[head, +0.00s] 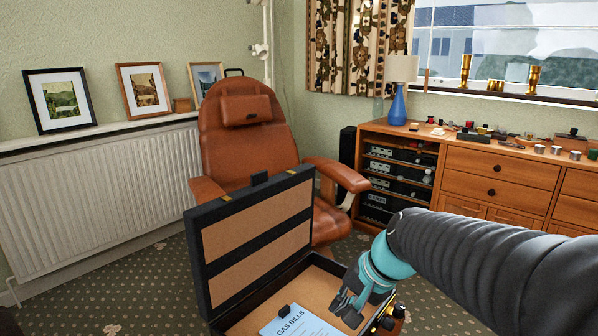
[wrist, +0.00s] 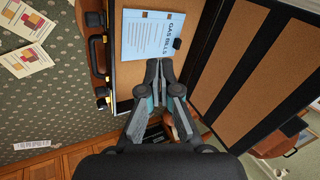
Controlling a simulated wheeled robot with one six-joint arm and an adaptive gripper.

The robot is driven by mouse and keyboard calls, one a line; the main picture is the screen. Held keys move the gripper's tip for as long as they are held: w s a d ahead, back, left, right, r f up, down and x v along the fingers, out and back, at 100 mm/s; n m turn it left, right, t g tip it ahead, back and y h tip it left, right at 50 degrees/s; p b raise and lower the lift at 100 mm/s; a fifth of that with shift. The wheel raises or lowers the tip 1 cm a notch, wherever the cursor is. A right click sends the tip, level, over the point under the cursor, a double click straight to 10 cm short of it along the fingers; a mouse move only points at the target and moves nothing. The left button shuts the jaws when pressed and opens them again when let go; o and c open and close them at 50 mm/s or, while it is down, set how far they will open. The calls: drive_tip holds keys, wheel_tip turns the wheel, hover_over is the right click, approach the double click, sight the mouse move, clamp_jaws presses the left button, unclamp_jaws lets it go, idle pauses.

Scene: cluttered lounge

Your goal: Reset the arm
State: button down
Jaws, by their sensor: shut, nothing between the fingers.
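My arm reaches in from the right in the head view. My gripper (head: 348,308) is shut and empty, pointing down over the open briefcase (head: 208,262). In the wrist view, the fingertips of my gripper (wrist: 159,64) meet, just below a pale blue paper headed GAS BILLS (wrist: 152,36). The same paper shows in the head view (head: 300,325), lying in the case's tan base with a small black object (head: 284,310) on it. I cannot tell whether the fingertips touch the base.
A brown leather armchair (head: 245,135) stands behind the raised lid. A wooden sideboard (head: 500,170) with many small items is at the right, and a radiator (head: 100,185) at the left. Papers (wrist: 25,58) lie on the patterned carpet (wrist: 60,100).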

drive_tip(key=s+d+n+t+h, duration=0.1)
drive_tip(key=s+d+n+h, duration=0.1)
drive_tip(key=s+d, duration=0.2)
drive_tip(key=s+d+n+h, duration=0.2)
drive_tip(key=s+d+n, duration=0.1)
drive_tip(key=s, duration=0.8)
drive_tip(key=shift+s+d+t+h, duration=0.15)
drive_tip(key=shift+d+t+h, duration=0.15)
drive_tip(key=shift+d+t, duration=0.15)
